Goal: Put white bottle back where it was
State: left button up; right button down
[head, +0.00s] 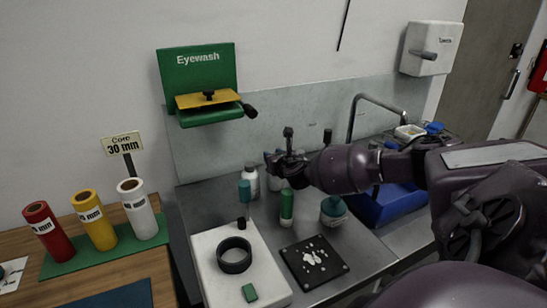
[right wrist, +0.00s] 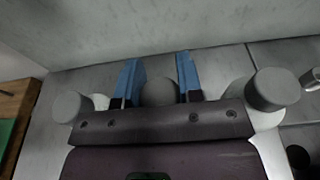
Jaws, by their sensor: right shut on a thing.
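My right gripper (head: 280,163) reaches in from the right over the back of the metal counter. In the right wrist view, its two blue fingers (right wrist: 159,82) are shut on a bottle with a round grey cap (right wrist: 160,93). In the head view, this white bottle (head: 275,183) is mostly hidden by the gripper and a green bottle in front of it; I cannot tell whether its base touches the counter. Another white bottle (head: 250,181) with a grey cap stands just left of it. My left gripper is not in view.
Other grey caps show left (right wrist: 68,106) and right (right wrist: 272,88) of the gripper. The green bottle (head: 287,206) and a teal-topped jar (head: 333,209) stand in front. A blue basin (head: 398,204) is right.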

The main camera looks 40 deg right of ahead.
jog(key=shift+f, duration=0.1)
jog(key=c, duration=0.8)
grip_release()
jog(key=p+v, duration=0.1)
jog(key=v, duration=1.1)
jog(key=shift+s, duration=0.1)
